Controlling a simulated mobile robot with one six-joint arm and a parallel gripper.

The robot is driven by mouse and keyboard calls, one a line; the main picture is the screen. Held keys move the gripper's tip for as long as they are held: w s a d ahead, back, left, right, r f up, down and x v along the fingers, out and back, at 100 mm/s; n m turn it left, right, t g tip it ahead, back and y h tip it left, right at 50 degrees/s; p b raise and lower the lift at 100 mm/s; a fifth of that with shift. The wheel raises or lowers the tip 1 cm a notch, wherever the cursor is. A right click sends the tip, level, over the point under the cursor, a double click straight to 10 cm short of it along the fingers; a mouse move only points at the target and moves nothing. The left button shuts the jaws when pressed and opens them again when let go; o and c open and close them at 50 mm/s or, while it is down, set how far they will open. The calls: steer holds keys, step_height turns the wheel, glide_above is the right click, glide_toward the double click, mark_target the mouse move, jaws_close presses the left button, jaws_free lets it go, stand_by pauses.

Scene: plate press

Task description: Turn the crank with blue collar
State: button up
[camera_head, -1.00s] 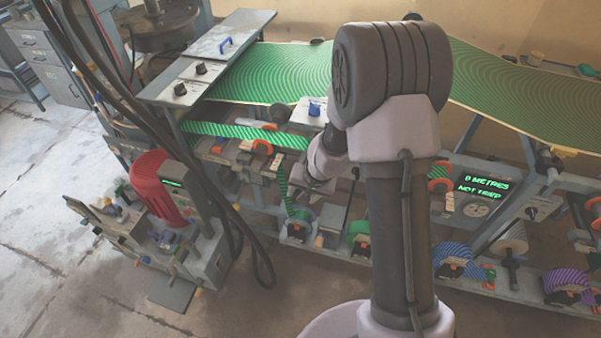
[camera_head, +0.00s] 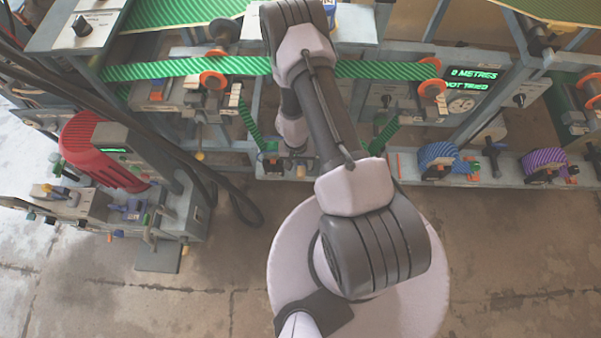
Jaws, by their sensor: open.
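I cannot make out for certain a crank with a blue collar. Small blue parts (camera_head: 131,211) show on the bench of the red-motor machine at the left, too small to tell their shape. My gripper (camera_head: 293,148) is at the far end of my arm, in front of the lower part of the press, near the middle of the picture. It is small and partly hidden by my arm. It is open, and I see nothing held in it.
A red motor housing (camera_head: 92,145) stands at the left. Dark cables (camera_head: 235,205) hang beside it. A green striped web (camera_head: 180,67) runs across the press. A blue roll (camera_head: 437,156) and a purple roll (camera_head: 543,160) sit on the low rail. The front floor (camera_head: 520,260) is clear.

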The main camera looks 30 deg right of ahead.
mark_target(301, 171)
steer(key=f+b, duration=0.4)
steer(key=f, duration=0.1)
steer(key=shift+d+f, duration=0.2)
steer(key=shift+f, duration=0.15)
jaws_close()
stand_by(1.1)
